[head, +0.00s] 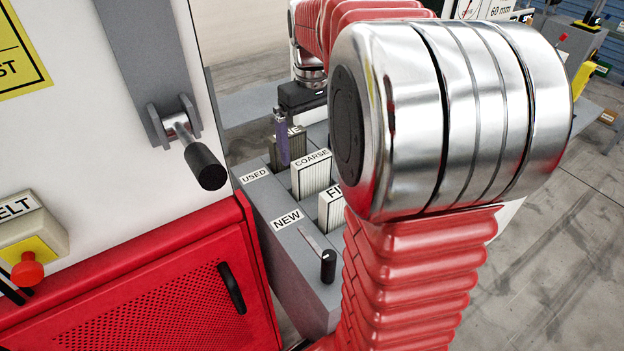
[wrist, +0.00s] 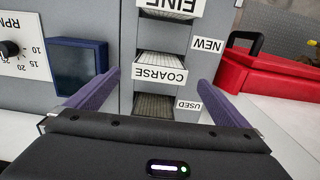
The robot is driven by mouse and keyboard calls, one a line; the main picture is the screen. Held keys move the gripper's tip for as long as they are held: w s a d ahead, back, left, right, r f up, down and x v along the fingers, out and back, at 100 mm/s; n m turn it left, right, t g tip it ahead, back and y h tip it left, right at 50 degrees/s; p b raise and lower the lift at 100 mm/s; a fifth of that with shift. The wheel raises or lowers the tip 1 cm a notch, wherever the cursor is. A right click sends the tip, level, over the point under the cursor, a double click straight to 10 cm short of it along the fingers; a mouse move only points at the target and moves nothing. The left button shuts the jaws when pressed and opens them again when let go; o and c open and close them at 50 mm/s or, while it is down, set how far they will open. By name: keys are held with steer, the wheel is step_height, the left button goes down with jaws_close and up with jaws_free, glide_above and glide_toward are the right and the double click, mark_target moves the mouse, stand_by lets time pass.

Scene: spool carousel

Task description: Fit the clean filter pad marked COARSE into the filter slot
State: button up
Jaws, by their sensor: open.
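The clean COARSE pad (head: 312,178) is white and pleated and stands upright in a grey rack (head: 262,205) between two other pads. In the wrist view its COARSE label (wrist: 160,68) shows upside down. My gripper (wrist: 158,80) is open and empty, its purple fingers pointing down toward the rack, left and right of the pad column in the wrist view. In the head view one purple finger (head: 283,140) overlaps the rear grey pad, so the gripper appears near the USED end. The height gap is unclear. I cannot identify the filter slot.
A white FINE pad (head: 331,210) stands nearer, by the NEW label (head: 287,219). A grey pad (head: 290,148) stands at the USED end. A black-knobbed lever (head: 328,265) is at the rack's near end. Another lever (head: 203,165) juts from the white machine. A red box (wrist: 270,85) lies right.

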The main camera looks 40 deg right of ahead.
mark_target(312, 158)
steer(key=shift+f, duration=0.8)
steer(key=shift+f, duration=2.65)
steer(key=shift+w, duration=0.1)
steer(key=c, duration=1.5)
steer(key=shift+r, duration=0.1)
step_height(312, 158, up, 18)
